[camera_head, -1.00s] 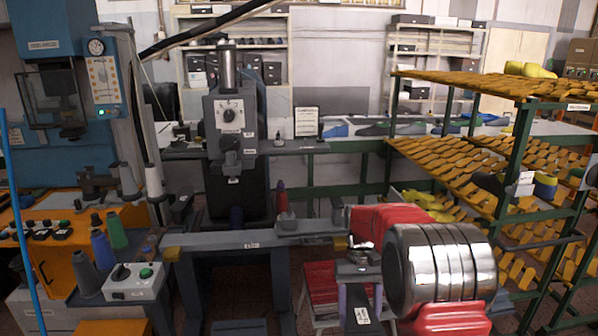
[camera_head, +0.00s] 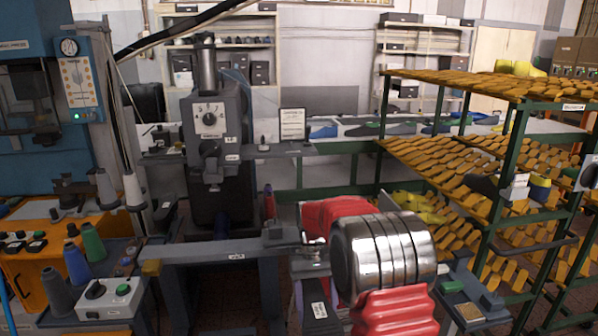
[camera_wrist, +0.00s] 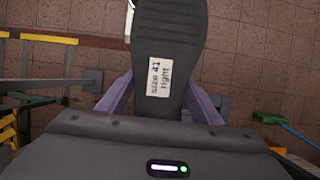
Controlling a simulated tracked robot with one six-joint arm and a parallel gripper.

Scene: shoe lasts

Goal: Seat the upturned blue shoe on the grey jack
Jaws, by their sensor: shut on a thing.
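My gripper (camera_wrist: 160,103) is shut on a shoe, its two purple fingers on either side of it. The shoe's dark sole (camera_wrist: 172,45) faces the wrist camera, with a white label reading size 41 right; the blue upper is hidden. In the head view the labelled sole (camera_head: 319,311) shows at the lower middle, left of my red and chrome arm. A grey low stand (camera_head: 205,251) with a small unreadable label and a yellow left end lies left of my gripper. I cannot tell for sure which grey part is the jack.
A dark grey machine with a dial (camera_head: 212,125) stands behind the stand. A green-framed rack (camera_head: 507,155) of yellow pieces fills the right. A grey-green fixture (camera_head: 468,290) is at lower right.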

